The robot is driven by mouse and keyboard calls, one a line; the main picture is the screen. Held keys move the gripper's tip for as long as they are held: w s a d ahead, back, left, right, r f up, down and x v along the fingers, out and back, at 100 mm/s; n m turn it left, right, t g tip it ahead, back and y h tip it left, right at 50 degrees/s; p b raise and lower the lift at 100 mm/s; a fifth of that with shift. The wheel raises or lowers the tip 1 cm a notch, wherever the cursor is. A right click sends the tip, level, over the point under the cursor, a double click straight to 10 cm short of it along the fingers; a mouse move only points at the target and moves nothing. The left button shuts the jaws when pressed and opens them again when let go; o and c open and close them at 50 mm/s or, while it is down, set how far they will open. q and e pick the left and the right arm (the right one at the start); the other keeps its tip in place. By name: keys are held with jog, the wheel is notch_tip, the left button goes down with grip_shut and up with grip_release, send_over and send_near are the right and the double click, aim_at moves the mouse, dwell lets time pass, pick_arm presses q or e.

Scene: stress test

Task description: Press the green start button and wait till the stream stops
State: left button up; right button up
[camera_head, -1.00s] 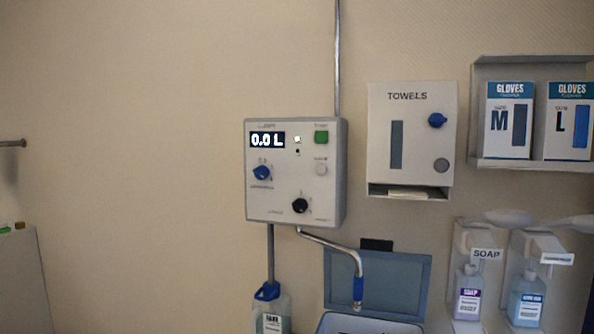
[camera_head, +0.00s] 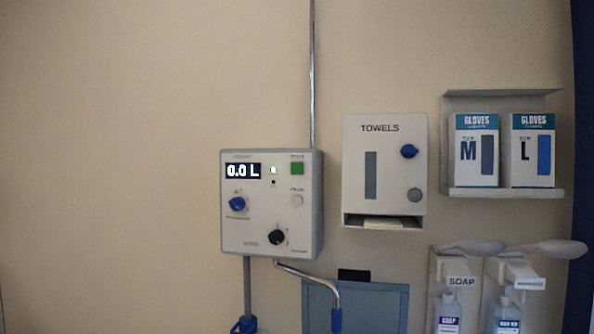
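The green start button (camera_head: 297,168) is at the upper right of a white dispenser box (camera_head: 262,240) on the wall. The box's display (camera_head: 243,171) reads 0.0 L. A small white light (camera_head: 273,170) sits beside the display. Below are a blue knob (camera_head: 238,204), a black knob (camera_head: 278,237) and a pale round button (camera_head: 297,200). A bent metal spout (camera_head: 305,273) with a blue tip (camera_head: 337,320) comes from under the box. No stream is visible at the tip, which is near the bottom edge. Neither gripper is in view.
A towel dispenser (camera_head: 387,195) hangs right of the box. A shelf (camera_head: 500,193) with two glove boxes is further right. Soap and another bottle dispenser (camera_head: 515,270) with long levers hang below it. A blue-grey panel (camera_head: 380,305) stands behind the spout. The left wall is bare.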

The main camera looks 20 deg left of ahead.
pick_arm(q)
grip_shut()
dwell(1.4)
